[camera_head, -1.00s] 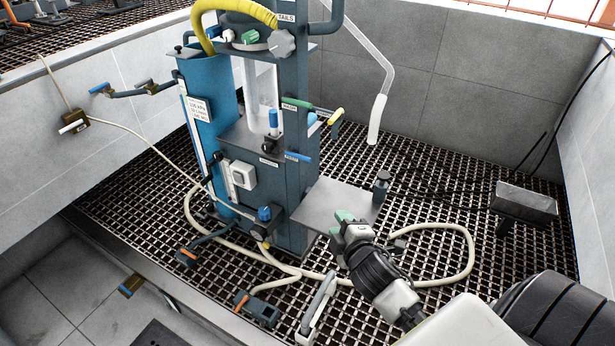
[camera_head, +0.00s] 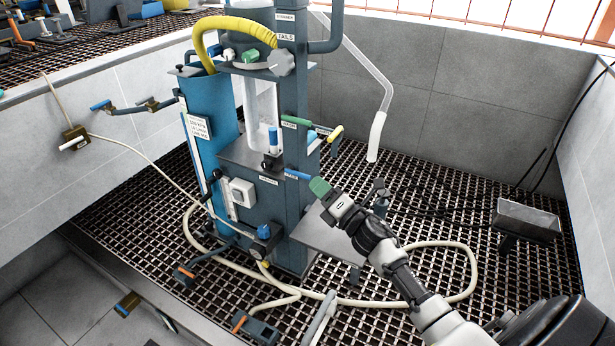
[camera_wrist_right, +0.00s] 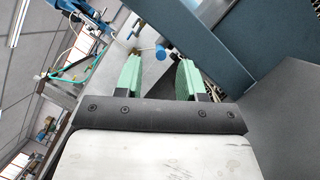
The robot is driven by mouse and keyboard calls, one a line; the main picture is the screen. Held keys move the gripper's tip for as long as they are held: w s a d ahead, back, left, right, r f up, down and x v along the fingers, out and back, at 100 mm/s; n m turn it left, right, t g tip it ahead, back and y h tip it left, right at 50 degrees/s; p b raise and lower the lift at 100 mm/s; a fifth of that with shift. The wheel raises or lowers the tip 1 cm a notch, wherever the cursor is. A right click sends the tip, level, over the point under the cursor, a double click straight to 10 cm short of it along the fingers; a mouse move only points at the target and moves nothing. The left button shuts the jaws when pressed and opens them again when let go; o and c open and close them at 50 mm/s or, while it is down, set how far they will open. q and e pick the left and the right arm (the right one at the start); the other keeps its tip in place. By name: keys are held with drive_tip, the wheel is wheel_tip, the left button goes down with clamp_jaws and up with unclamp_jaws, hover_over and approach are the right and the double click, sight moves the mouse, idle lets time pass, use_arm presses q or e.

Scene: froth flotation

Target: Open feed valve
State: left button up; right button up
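The flotation unit (camera_head: 275,205) is a dark blue-grey column with several valve handles. A blue lever handle (camera_head: 297,174) sticks out to the right from its side at mid height. Small labels sit beside it, but I cannot read which handle is the feed valve. My right gripper (camera_head: 319,188) has green fingertips and is just right of and below this blue handle, apparently apart from it. In the right wrist view the gripper (camera_wrist_right: 158,80) is open and empty, with a blue knob-ended part (camera_wrist_right: 161,50) beyond the fingers. My left gripper is not in view.
A grey plate (camera_head: 325,238) juts out below my right gripper. A cream hose (camera_head: 450,245) loops over the floor grating. A metal box on a stand (camera_head: 525,220) is at right.

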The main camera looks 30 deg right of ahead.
sight(307, 177)
drive_tip(key=x, duration=0.5)
clamp_jaws()
